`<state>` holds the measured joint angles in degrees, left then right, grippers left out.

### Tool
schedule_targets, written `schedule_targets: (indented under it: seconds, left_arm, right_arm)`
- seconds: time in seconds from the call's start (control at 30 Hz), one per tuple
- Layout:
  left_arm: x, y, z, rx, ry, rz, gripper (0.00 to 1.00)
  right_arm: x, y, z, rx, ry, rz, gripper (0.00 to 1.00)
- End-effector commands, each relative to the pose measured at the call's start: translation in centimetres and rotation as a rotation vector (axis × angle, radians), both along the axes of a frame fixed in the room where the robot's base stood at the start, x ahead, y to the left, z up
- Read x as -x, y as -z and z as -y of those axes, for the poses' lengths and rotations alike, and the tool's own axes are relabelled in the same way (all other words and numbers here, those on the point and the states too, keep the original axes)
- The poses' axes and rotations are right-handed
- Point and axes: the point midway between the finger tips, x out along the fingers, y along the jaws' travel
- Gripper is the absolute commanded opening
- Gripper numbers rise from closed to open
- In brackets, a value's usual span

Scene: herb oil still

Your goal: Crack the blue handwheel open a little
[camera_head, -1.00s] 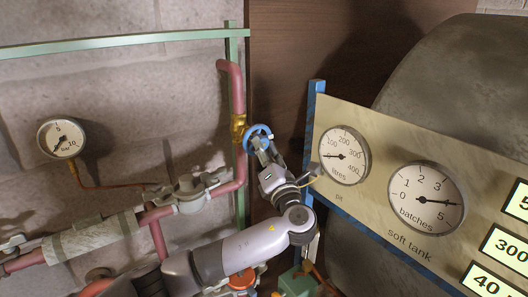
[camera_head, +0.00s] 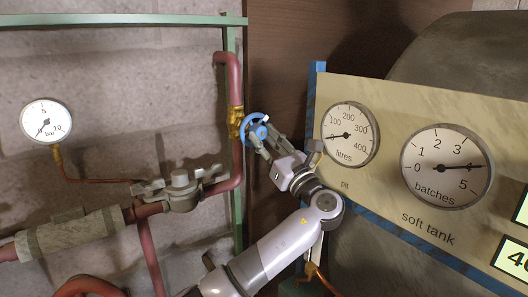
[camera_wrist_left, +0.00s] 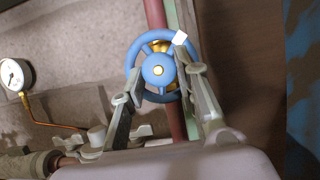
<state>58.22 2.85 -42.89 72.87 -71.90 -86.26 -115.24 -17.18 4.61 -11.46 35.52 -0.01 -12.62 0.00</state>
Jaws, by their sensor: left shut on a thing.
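The blue handwheel (camera_head: 260,131) sits on a brass valve body (camera_head: 235,122) on the red vertical pipe. My left gripper (camera_head: 264,143) is at the wheel. In the left wrist view its fingers (camera_wrist_left: 158,72) stand on either side of the hub and are shut on the handwheel. The exact contact points are partly hidden. My right gripper is not in view.
A bar gauge (camera_head: 46,120) hangs on the wall at left. A grey clamped valve (camera_head: 180,188) sits on the lower pipe. To the right, close to my left wrist, is a panel with a litres dial (camera_head: 349,134) and a batches dial (camera_head: 446,165), on a blue frame (camera_head: 312,95).

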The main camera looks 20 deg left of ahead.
Motion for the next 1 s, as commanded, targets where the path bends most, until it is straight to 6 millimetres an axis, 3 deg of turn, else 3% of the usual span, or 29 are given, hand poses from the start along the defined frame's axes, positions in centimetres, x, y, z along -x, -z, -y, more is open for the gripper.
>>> schedule_targets:
  seconds: [0.2, 0.77, 0.8, 1.0]
  left_arm:
    - [-0.07, 0.32, 0.17, 0.047, 0.001, 0.055, 0.01]
    - [-0.09, 0.12, 0.16, 0.063, 0.001, 0.076, 0.01]
    - [-0.09, 0.12, 0.16, 0.063, 0.001, 0.076, 0.31]
    - [-0.09, 0.07, 0.11, 0.062, 0.001, 0.076, 0.45]
  right_arm:
    - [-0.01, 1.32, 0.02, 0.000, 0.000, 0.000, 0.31]
    - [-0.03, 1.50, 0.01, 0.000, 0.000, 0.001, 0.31]
    - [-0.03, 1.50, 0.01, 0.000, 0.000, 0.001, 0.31]
    - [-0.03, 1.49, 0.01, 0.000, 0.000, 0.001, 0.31]
